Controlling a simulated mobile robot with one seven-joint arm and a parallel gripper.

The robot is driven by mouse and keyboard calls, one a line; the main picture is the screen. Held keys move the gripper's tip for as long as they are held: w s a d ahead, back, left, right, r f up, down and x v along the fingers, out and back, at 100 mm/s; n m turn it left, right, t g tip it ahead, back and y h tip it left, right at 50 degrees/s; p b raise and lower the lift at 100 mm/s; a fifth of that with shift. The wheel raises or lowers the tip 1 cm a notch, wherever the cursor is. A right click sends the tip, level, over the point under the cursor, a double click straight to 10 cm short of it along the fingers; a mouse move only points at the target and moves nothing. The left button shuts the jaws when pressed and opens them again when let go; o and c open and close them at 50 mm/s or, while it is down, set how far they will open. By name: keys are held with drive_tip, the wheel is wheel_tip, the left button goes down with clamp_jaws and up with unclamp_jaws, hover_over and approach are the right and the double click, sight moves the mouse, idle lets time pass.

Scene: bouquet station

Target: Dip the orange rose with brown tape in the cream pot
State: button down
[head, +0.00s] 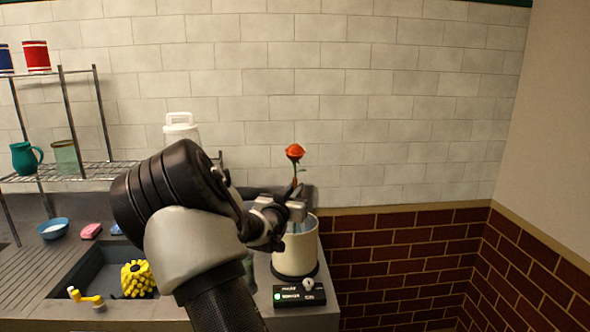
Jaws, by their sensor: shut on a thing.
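An orange-red rose (295,153) on a green stem stands upright above my gripper (297,205). A brown band (294,183) shows low on its stem, just above the gripper. My gripper is shut on the rose. It is over the cream pot (296,257), near the pot's rim. The lower stem is hidden behind the gripper and the pot wall, so I cannot tell how far it reaches into the pot. The pot stands on a dark base with a small black panel with a green light (299,295) in front.
A sink (97,268) with a yellow ridged object (137,279) lies left of my arm. A wire rack (90,168) holds a teal jug (26,157) and cans. A white lidded container (180,128) stands behind my arm. Right of the pot the counter ends.

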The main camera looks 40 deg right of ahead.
sight(295, 165)
drive_tip(key=shift+r+p, duration=2.2)
drive_tip(key=shift+r, duration=1.75)
